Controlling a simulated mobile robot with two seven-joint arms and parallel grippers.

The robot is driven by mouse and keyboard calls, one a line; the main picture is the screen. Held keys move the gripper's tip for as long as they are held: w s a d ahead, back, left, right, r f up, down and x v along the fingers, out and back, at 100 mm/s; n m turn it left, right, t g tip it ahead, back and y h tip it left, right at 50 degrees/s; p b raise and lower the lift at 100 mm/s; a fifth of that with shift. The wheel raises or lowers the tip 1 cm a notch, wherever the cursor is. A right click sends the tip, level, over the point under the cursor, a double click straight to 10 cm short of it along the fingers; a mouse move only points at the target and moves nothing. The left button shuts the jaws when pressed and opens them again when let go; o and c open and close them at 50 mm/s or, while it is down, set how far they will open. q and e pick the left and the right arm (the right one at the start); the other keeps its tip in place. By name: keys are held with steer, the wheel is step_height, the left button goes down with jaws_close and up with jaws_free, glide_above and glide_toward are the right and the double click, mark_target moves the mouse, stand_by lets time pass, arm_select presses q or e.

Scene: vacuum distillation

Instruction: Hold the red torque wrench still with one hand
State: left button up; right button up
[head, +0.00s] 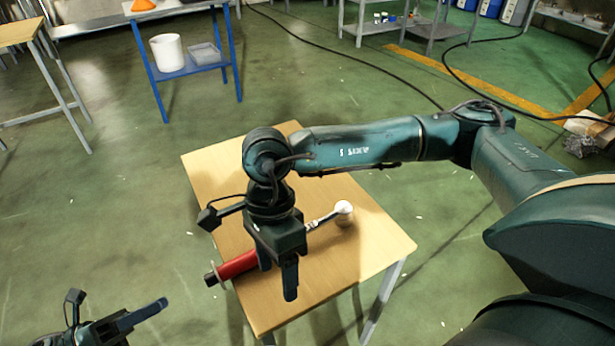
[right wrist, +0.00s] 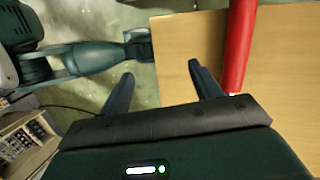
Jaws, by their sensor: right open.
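The red torque wrench lies on the wooden table (head: 370,245). Its red handle (head: 238,264) points to the lower left, and its metal shaft and round pale head (head: 344,208) point to the upper right. My right gripper (head: 277,281) points down over the table beside the handle and hides part of the wrench's middle. In the right wrist view its fingers (right wrist: 162,78) are apart with nothing between them. The red handle (right wrist: 239,45) lies outside them, just right of the right finger. My left gripper (head: 145,315) is partly in view at the lower left, away from the wrench.
A blue-framed shelf (head: 190,68) with a white bucket (head: 167,52) stands behind the table. Another table (head: 18,33) is at the upper left. Cables (head: 340,55) run over the green floor at the back. The tabletop around the wrench is clear.

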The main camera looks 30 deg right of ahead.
mark_target(340, 209)
steer(key=w+d+r+m+t+h, duration=0.1)
steer(key=w+d+r+t+h, duration=0.2)
steer(key=d, duration=0.4)
steer(key=w+d+r+h, duration=0.2)
steer(key=w+d+h, duration=0.1)
steer(key=w+d, duration=0.35)
steer(key=x, duration=1.2)
steer(key=shift+s+d+f, duration=0.2)
steer(key=shift+s+d, duration=0.05)
steer(key=shift+d, duration=0.1)
steer(key=shift+c, duration=0.3)
jaws_close()
steer(key=c, duration=0.6)
jaws_free()
jaws_close()
arm_select(q)
steer(key=shift+o, duration=0.8)
